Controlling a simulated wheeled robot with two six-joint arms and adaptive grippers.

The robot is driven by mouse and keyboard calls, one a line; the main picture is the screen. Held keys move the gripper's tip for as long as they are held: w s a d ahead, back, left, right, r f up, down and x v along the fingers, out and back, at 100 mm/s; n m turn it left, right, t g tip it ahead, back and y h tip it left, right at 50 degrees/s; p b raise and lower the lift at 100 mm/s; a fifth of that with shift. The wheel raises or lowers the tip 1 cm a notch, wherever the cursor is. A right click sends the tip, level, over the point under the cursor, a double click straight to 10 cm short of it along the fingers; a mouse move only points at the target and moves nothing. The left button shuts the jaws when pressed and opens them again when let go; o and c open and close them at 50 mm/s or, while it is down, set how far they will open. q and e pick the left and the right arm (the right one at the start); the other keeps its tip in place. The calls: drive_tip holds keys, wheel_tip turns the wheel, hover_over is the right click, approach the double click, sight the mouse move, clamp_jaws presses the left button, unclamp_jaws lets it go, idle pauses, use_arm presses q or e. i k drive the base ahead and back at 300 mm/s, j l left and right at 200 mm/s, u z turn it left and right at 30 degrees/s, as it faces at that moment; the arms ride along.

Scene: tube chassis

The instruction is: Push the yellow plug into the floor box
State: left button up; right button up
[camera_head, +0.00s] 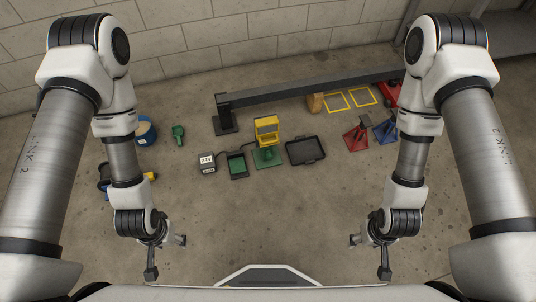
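A yellow block-like thing (267,129) stands on a green base (267,157) near the middle of the floor; it may be the plug, but I cannot tell for sure. Just left of it is a small dark box with a green inside (238,165), which may be the floor box. A dark cable runs near it from a box marked 24V (207,163). My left gripper (166,257) is open and empty at the lower left, well short of these things. My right gripper (369,256) is open and empty at the lower right, also apart from them.
A black tray (306,151) lies right of the green base. A long dark beam (310,88) lies behind. Red (356,138) and blue (386,130) stands are at right. A green tool (178,135) and blue drum (146,131) are at left. Middle foreground floor is clear.

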sight(152, 175)
drive_tip(key=u, duration=1.6)
